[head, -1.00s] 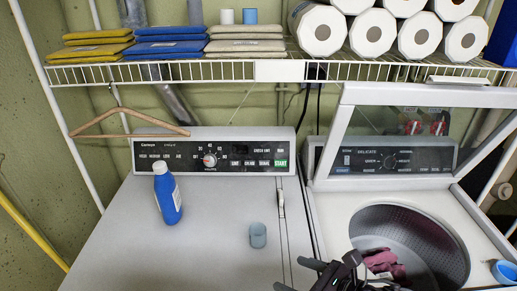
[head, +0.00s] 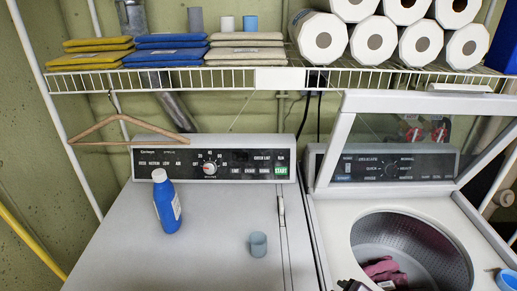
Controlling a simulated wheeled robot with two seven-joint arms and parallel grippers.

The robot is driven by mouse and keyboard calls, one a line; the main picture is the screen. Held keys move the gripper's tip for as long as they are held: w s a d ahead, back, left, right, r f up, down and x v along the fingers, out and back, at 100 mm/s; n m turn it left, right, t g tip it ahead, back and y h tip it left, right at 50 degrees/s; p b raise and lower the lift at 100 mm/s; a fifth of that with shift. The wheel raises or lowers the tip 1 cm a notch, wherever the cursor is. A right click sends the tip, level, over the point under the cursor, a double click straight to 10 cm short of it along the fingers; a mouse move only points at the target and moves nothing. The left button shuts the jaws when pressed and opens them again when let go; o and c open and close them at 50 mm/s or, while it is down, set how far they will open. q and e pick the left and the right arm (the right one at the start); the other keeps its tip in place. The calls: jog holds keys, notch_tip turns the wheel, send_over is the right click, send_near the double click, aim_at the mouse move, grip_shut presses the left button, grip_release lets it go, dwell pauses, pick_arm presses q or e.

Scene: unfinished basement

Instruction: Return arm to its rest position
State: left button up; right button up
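Only a small dark piece of an arm, seemingly my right gripper (head: 352,286), shows at the bottom edge, in front of the open washer (head: 330,235). Its fingers cannot be made out, so I cannot tell whether it is open or shut. My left gripper is out of view. A pink cloth (head: 385,270) lies in the washer's drum (head: 425,245).
A blue bottle (head: 168,207) and a small grey-blue cup (head: 258,244) stand on the closed machine (head: 120,240) at left. The washer's raised lid (head: 415,103) stands at right. A wire shelf (head: 190,80) holds folded cloths and rolls. A blue cup (head: 507,279) sits at the right edge.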

jog(key=s+d+f+m+g, duration=0.4)
jog(key=s+m, duration=0.3)
jog(key=m, duration=0.2)
notch_tip(320, 180, down, 36)
jog(key=s+g+b, duration=0.1)
jog(key=s+b, duration=0.2)
jog(key=b, duration=0.3)
jog(key=s+d+f+g+h+b, duration=0.1)
jog(key=s+d+f+b, duration=0.2)
jog(key=s+f, duration=1.5)
notch_tip(320, 180, down, 3)
jog(key=shift+s+f+n+b, duration=0.15)
jog(key=shift+s+n+b, duration=0.1)
jog(key=shift+n+b, duration=0.2)
jog(key=shift+c, duration=0.2)
